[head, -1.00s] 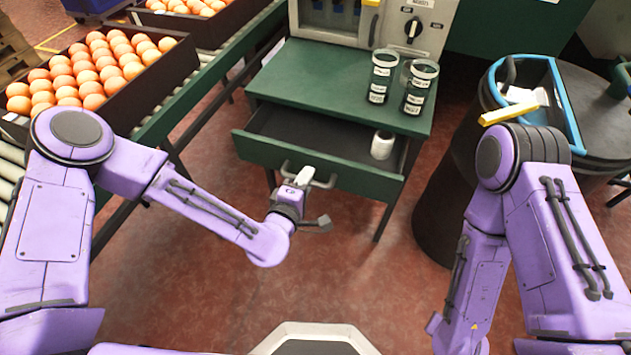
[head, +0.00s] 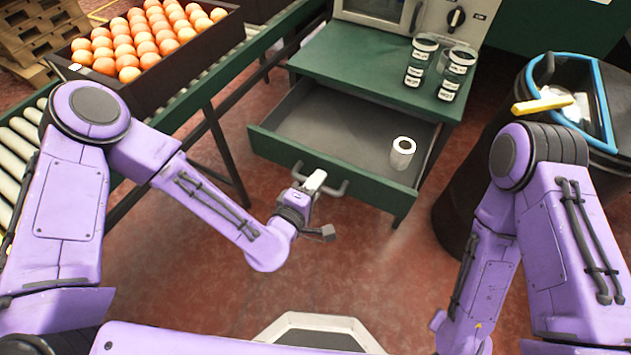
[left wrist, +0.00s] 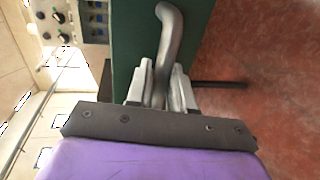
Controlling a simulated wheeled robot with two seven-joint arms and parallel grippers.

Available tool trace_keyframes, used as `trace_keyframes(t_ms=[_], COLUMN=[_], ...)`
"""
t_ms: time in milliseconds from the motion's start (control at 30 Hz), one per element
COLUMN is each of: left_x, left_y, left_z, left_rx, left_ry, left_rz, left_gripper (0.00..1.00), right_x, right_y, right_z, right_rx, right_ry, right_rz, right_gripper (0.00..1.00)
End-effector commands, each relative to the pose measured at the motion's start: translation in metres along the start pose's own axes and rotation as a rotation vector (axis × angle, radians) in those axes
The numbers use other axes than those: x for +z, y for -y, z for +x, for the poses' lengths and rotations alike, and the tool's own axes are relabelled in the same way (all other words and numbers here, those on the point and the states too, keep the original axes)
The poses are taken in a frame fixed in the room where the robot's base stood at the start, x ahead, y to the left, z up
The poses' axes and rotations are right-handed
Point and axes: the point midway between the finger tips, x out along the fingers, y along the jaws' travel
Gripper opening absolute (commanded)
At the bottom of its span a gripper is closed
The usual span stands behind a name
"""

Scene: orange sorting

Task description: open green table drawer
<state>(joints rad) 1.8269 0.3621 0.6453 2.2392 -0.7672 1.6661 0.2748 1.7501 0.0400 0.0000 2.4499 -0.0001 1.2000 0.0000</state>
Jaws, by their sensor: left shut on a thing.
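The green table (head: 350,62) stands ahead of me with its drawer (head: 330,185) pulled well out. The drawer's grey inside shows, with a white cylinder (head: 402,153) at its right end. My left gripper (head: 314,182) is at the drawer front, shut on the metal bar handle (head: 338,188). In the left wrist view the handle (left wrist: 170,50) passes between the two fingers (left wrist: 160,90). My right arm hangs at the right of the head view, and its gripper is out of view.
Two labelled jars (head: 420,62) stand on the tabletop, by a machine with a dial. A dark barrel (head: 480,190) with a blue-rimmed tray (head: 605,100) stands at right.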

Motion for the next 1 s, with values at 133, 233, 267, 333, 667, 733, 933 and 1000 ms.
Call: trace_keyframes(t_ms=[133, 233, 267, 333, 667, 733, 933, 1000], left_x=[0.000, 0.000, 0.000, 0.000, 0.000, 0.000, 0.000, 0.000], left_y=[0.000, 0.000, 0.000, 0.000, 0.000, 0.000, -0.005, -0.003], left_z=[0.000, 0.000, 0.000, -0.001, -0.040, -0.058, -0.097, -0.103], left_rx=[0.000, 0.000, 0.000, 0.000, -0.003, -0.003, -0.004, -0.002], left_ry=[0.001, 0.000, 0.000, 0.000, 0.003, 0.001, 0.001, 0.001], left_rz=[0.001, 0.000, 0.000, 0.000, -0.001, -0.002, 0.001, 0.000], left_gripper=[0.35, 0.37, 0.37, 0.37, 0.37, 0.37, 0.37, 0.37], right_x=[0.000, 0.000, 0.000, 0.000, -0.001, -0.001, -0.007, -0.009], right_y=[0.000, 0.000, 0.000, 0.000, 0.000, 0.000, -0.002, -0.002], right_z=[0.000, 0.000, 0.000, 0.000, -0.002, -0.003, -0.018, -0.021], right_rx=[0.000, 0.000, 0.000, 0.000, 0.000, 0.000, 0.000, 0.000], right_ry=[0.000, 0.000, 0.000, 0.000, 0.000, 0.000, 0.000, 0.000], right_rz=[0.000, 0.000, 0.000, 0.000, 0.000, 0.000, 0.000, 0.000], right_gripper=[0.43, 0.43, 0.43, 0.43, 0.43, 0.43, 0.43, 0.43])
